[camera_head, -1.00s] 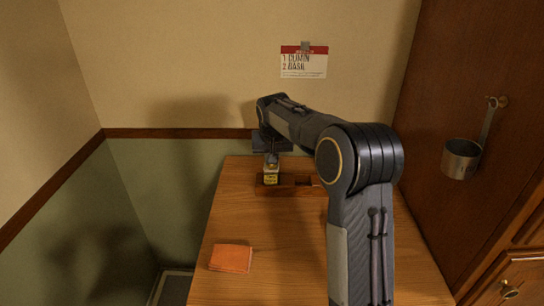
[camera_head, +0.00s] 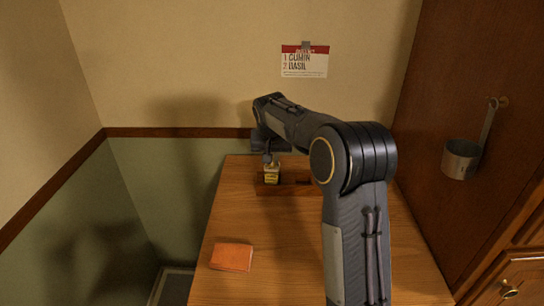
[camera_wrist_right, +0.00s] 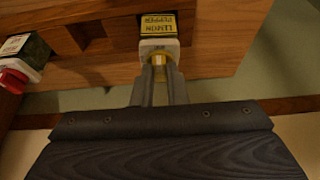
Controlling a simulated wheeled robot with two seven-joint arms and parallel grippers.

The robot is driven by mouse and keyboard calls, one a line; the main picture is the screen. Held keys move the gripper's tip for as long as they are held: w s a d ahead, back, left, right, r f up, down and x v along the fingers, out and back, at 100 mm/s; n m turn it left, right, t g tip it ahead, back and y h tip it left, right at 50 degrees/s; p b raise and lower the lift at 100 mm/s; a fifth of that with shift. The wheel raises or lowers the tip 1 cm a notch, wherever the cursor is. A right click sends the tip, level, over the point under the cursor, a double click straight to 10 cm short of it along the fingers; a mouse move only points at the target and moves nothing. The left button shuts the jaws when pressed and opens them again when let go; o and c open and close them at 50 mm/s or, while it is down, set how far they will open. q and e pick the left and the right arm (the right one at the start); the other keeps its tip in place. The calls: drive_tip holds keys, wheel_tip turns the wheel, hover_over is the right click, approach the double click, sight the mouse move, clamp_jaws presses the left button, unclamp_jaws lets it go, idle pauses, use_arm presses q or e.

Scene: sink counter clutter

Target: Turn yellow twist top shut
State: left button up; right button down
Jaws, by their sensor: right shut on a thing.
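The lemon pepper jar (camera_head: 271,176) stands in a wooden rack at the back of the wooden counter. Its yellow label (camera_wrist_right: 158,27) reads LEMON PEPPER in the right wrist view. The yellow twist top (camera_wrist_right: 158,60) sits on the jar's pale collar. My right gripper (camera_wrist_right: 161,66) is shut on the yellow twist top, one finger on each side; it also shows in the head view (camera_head: 268,160). The fingers partly hide the top, so I cannot tell how far it is turned. My left gripper is not in view.
The wooden rack (camera_head: 290,189) has empty slots beside the jar. A red-topped jar (camera_wrist_right: 14,76) shows at the left of the wrist view. An orange cloth (camera_head: 231,257) lies on the front left of the counter (camera_head: 285,230). A metal cup (camera_head: 460,158) hangs at right.

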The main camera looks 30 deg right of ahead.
idle(0.9)
drive_tip(key=c, duration=1.4)
unclamp_jaws()
drive_tip(key=shift+c, duration=0.2)
drive_tip(key=v, duration=0.8)
drive_tip(key=shift+f, duration=0.1)
